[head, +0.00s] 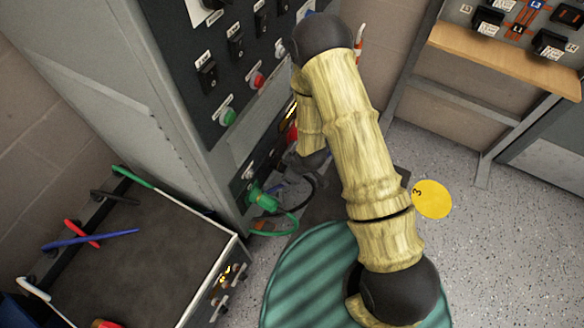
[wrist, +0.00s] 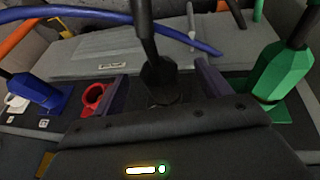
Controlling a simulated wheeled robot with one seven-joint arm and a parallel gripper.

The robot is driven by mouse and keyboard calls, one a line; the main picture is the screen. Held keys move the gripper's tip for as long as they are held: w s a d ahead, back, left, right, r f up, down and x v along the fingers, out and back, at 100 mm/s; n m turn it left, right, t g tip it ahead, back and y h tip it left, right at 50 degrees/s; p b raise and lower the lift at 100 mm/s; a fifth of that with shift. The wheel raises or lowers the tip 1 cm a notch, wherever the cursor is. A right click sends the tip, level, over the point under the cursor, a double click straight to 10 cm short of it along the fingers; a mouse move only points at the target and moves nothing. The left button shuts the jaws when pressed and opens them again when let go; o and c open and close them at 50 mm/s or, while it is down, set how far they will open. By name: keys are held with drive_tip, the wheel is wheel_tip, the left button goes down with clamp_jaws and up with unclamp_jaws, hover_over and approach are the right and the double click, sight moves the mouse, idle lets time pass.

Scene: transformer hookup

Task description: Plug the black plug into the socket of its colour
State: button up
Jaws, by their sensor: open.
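The black plug (wrist: 158,78), with its black cable rising from it, stands upright in the wrist view between the two dark purple fingers of my gripper (wrist: 164,88). The fingers are open, one on each side of the plug, and a gap shows beside it. The plug's lower end meets a dark area behind my gripper's black body, so I cannot tell how deep it sits in a socket. The black socket itself is not clearly visible. In the head view my gripper (head: 308,166) is low at the cabinet, partly hidden by my arm.
A green plug (wrist: 281,76) sits close on the right, a blue plug (wrist: 38,92) on the left. A red socket (wrist: 94,97) stands empty between blue and black. A blue cable (wrist: 110,16) crosses behind. The grey cabinet (head: 150,100) and an open cart (head: 130,262) flank the area.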

drive_tip(key=p+v, duration=0.4)
drive_tip(key=v, duration=0.2)
drive_tip(key=shift+r+p, duration=0.3)
drive_tip(key=shift+r, duration=0.05)
idle(0.5)
drive_tip(key=shift+s+d, duration=0.1)
drive_tip(key=shift+s, duration=0.05)
drive_tip(key=p+v, duration=1.3)
drive_tip(key=v, duration=0.4)
drive_tip(key=shift+r+p, duration=0.2)
drive_tip(key=shift+p, duration=0.1)
idle(0.7)
